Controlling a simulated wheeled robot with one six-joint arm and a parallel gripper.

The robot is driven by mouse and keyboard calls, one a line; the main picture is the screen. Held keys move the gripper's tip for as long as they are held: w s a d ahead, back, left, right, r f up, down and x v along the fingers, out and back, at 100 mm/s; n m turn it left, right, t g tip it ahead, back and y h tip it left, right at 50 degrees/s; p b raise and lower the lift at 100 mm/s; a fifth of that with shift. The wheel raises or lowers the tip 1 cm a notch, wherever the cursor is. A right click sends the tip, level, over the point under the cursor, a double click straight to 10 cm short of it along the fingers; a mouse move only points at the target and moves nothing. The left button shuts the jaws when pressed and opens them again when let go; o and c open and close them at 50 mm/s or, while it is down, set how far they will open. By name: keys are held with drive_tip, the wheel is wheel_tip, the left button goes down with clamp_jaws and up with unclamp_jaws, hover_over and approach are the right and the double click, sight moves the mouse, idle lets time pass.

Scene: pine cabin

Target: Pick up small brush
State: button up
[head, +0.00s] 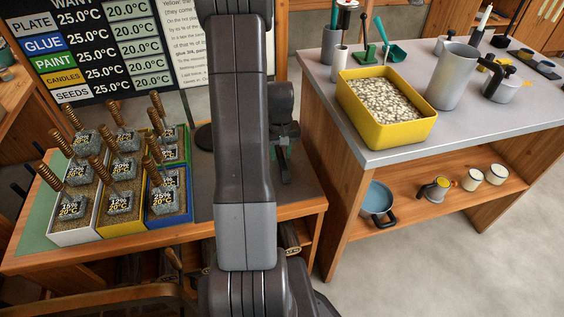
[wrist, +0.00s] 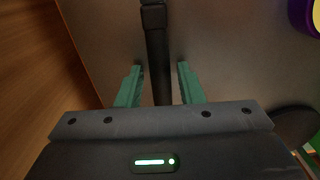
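A long, slim black handle (wrist: 158,70), likely the small brush, runs up the middle of the wrist view over a grey surface. A darker collar shows near its top, and its far end is out of the picture. My gripper (wrist: 160,84) is open, with one green finger on each side of the handle and a gap on both sides. I cannot tell how far above the surface the fingers are. In the head view my gripper (head: 285,166) is partly hidden behind my arm, over the grey part of the left table. No brush shows clearly there.
A display board (head: 100,45) stands behind. On the right table (head: 400,155) are a yellow tub (head: 375,132) of pale pellets, a grey cylinder (head: 455,78) and a teal scoop (head: 391,50).

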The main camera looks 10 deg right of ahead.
sight(279, 154)
clamp_jaws()
idle(0.5)
wheel_tip(279, 154, up, 9)
drive_tip(key=p, duration=0.2)
drive_tip(key=w+a+r+p, duration=0.1)
drive_tip(key=a+p, duration=0.6)
drive_tip(key=w+a+r+p, duration=0.1)
drive_tip(key=w+a+p, duration=0.1)
drive_tip(key=a+p, duration=0.5)
drive_tip(key=shift+w+a+r, duration=0.2)
drive_tip(key=shift+w+r, duration=0.1)
drive_tip(key=shift+s+f, duration=0.1)
drive_tip(key=shift+f, duration=0.05)
